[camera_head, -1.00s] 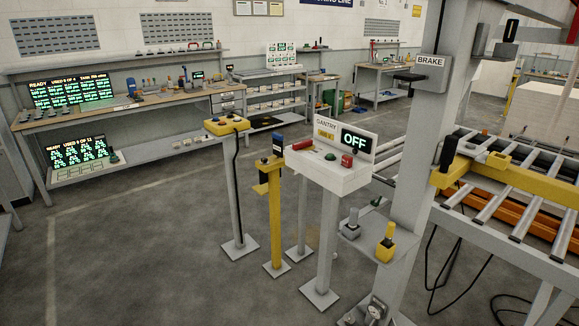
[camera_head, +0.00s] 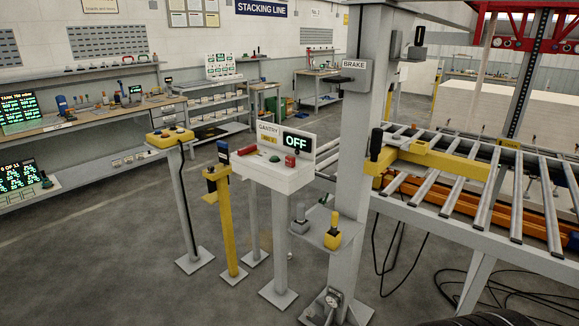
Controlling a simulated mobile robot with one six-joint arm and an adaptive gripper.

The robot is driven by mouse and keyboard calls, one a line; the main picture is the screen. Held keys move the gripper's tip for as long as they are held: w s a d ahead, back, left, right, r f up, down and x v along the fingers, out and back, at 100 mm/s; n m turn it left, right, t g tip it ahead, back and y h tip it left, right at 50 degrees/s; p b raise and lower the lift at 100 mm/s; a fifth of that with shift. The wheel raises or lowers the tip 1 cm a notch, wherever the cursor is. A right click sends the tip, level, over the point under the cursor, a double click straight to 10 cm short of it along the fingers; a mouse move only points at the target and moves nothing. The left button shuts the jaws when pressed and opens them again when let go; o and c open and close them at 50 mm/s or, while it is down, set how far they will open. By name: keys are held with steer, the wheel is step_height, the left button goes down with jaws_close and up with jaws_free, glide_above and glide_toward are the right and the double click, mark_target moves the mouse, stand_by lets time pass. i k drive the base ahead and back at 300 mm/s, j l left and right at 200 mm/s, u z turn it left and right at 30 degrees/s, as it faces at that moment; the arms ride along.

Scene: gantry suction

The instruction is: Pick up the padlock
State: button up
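A small red block (camera_head: 290,161) stands on the white gantry console (camera_head: 283,178), just below its OFF display (camera_head: 297,142). It may be the padlock, but it is too small to be sure. A yellow piece with a dark top (camera_head: 332,232) and a grey piece (camera_head: 301,221) stand on a small grey shelf on the post. I cannot tell whether either is a padlock. My gripper is not recognisable in view. A dark rounded shape shows at the bottom right edge, and I cannot tell what it is.
The grey post (camera_head: 365,150) with a BRAKE box (camera_head: 354,75) stands right of the console. A roller conveyor (camera_head: 470,185) fills the right side, with black cables below. A yellow stand (camera_head: 226,225) and a yellow control box (camera_head: 169,137) stand left. Floor at front left is clear.

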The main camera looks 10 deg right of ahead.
mark_target(290, 160)
steer(key=i+j, duration=0.15)
steer(key=i, duration=0.35)
steer(key=i+j, duration=0.2)
steer(key=i, duration=0.35)
steer(key=i+j, duration=0.15)
steer(key=i, duration=0.35)
steer(key=u, duration=0.05)
